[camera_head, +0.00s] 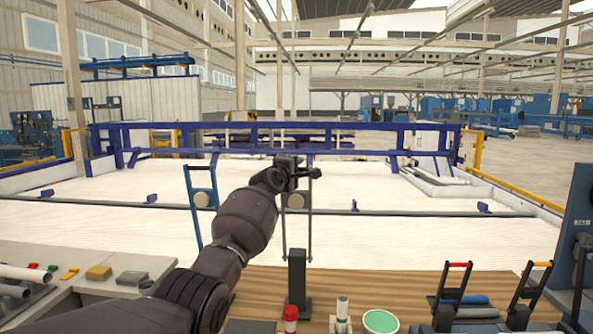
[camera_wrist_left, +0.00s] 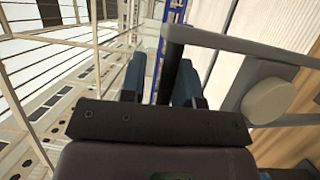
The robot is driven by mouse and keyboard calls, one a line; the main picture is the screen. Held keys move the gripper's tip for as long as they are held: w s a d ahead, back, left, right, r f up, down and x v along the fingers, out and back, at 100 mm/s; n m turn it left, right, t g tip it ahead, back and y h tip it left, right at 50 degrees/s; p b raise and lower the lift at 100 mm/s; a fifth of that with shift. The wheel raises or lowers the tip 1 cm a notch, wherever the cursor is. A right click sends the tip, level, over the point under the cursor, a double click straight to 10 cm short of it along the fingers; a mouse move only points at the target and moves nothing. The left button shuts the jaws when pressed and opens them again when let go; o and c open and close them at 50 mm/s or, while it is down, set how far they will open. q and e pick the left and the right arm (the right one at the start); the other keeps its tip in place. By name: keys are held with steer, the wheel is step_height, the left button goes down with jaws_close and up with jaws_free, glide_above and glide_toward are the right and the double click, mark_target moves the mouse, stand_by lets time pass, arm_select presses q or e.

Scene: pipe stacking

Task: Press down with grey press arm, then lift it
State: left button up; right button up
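The grey press arm (camera_head: 309,228) stands upright as a thin frame behind a black post (camera_head: 297,275) at the table's far edge, with a round pale disc (camera_head: 296,201). In the left wrist view the grey frame (camera_wrist_left: 215,42) and its disc (camera_wrist_left: 266,101) are close, at the right. My left gripper (camera_head: 305,173) is at the top of this frame. In the left wrist view its blue fingers (camera_wrist_left: 161,80) stand apart, with a dark bar (camera_wrist_left: 170,72) of the frame between them. A gap shows left of the bar; firm contact cannot be told. My right gripper is out of view.
A blue frame with a disc (camera_head: 201,199) stands left of the press arm. A blue machine (camera_head: 578,235) stands at the right.

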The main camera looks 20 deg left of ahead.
arm_select(q)
steer(key=shift+o, duration=0.6)
steer(key=shift+w+f, duration=0.1)
steer(key=shift+f, duration=0.05)
steer(key=shift+f, duration=0.1)
steer(key=shift+s, duration=0.3)
steer(key=s+a, duration=0.1)
steer(key=s, duration=0.9)
steer(key=shift+s+f, duration=0.15)
steer(key=shift+f, duration=0.1)
steer(key=shift+a, duration=0.1)
